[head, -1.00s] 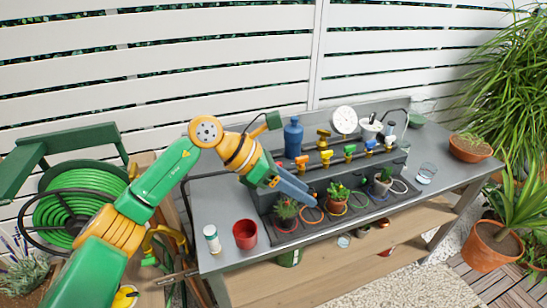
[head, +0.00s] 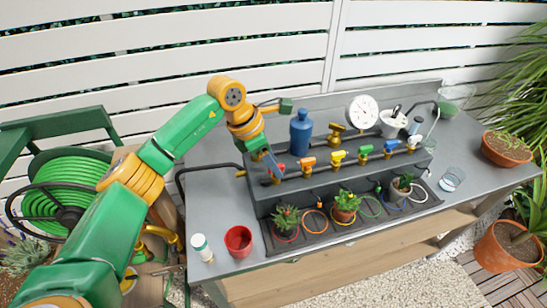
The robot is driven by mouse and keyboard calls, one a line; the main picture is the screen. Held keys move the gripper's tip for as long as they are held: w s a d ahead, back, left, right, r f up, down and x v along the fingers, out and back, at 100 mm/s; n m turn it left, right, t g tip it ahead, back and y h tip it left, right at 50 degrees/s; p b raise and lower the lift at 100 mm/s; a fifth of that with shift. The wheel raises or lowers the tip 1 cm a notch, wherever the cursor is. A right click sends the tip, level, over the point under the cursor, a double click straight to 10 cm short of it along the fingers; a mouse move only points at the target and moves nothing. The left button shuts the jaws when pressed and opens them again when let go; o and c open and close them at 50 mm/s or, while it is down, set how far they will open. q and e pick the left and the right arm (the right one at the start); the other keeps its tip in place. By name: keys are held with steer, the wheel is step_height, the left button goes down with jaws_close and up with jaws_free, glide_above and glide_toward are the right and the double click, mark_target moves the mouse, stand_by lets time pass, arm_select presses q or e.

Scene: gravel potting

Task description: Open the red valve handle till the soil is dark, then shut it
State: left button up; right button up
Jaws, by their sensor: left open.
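The red valve handle (head: 281,168) is at the left end of the row of valves on the dark grey pipe stand (head: 330,176), partly hidden by my left gripper. My left gripper (head: 273,173) is open, pointing down at this handle. I cannot tell whether its fingers touch it. Below stands a small potted plant (head: 286,217) in a red ring on the dark tray. Its leaves cover the soil, so I cannot tell the soil's colour. My right gripper is not in view.
Orange (head: 308,161), yellow (head: 337,157), green (head: 365,150) and blue (head: 391,146) handles follow to the right. A blue bottle (head: 300,133) stands close behind the gripper. A red cup (head: 238,241) and white bottle (head: 202,247) stand at the front left.

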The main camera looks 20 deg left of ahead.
arm_select(q)
steer(key=shift+w+f, duration=0.3)
steer(key=shift+w, duration=0.05)
steer(key=shift+s+r, duration=0.15)
jaws_close()
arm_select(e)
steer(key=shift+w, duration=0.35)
